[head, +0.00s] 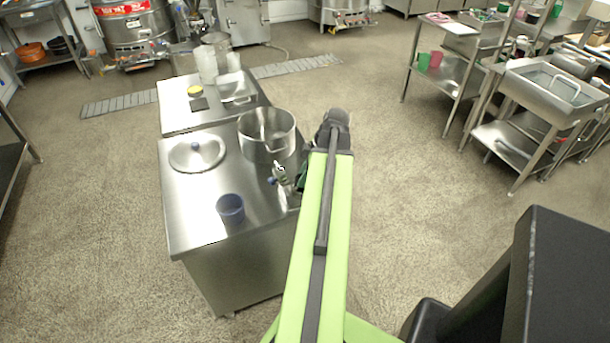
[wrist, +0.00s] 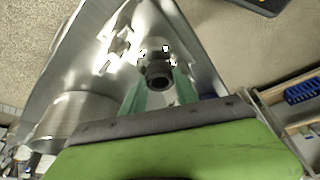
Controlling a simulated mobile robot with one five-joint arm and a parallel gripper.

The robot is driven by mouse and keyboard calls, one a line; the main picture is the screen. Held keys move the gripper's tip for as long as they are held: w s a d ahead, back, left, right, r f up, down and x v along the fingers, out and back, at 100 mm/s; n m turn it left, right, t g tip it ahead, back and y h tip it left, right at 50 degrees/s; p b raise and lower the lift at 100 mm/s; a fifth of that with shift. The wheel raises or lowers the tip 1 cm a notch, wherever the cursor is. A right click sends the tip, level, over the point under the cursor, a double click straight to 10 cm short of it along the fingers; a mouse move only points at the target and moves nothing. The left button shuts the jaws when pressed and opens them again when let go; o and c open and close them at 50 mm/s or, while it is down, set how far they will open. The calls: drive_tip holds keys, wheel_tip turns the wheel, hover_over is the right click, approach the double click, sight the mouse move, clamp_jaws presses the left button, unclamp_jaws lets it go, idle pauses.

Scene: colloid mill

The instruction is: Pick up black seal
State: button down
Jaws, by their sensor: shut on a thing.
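The black seal (wrist: 159,74) shows in the wrist view as a dark, ring-like piece between the teal fingers of my gripper (wrist: 160,86). The gripper is shut on it. It lies right at the metal outlet fitting (wrist: 150,42); I cannot tell whether it is still touching the fitting. In the head view, my gripper (head: 301,178) is mostly hidden behind my arm, beside the tap (head: 281,174) on the mill's steel bench. The seal cannot be made out in the head view.
The steel bench (head: 190,205) bears an open steel bowl (head: 254,140), a round lid (head: 197,154) and a blue cup (head: 230,209). A second bench with clear containers (head: 207,65) stands behind. Steel racks (head: 447,75) stand at the right. The floor between is clear.

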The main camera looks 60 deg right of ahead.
wheel_tip(320, 180, up, 3)
drive_tip(key=shift+f+p, duration=0.2)
drive_tip(key=shift+p, duration=0.55)
drive_tip(key=s+a+r+p, duration=0.2)
drive_tip(key=s+r+p, duration=0.4)
drive_tip(key=s, duration=0.5)
drive_tip(key=shift+a+r, duration=0.2)
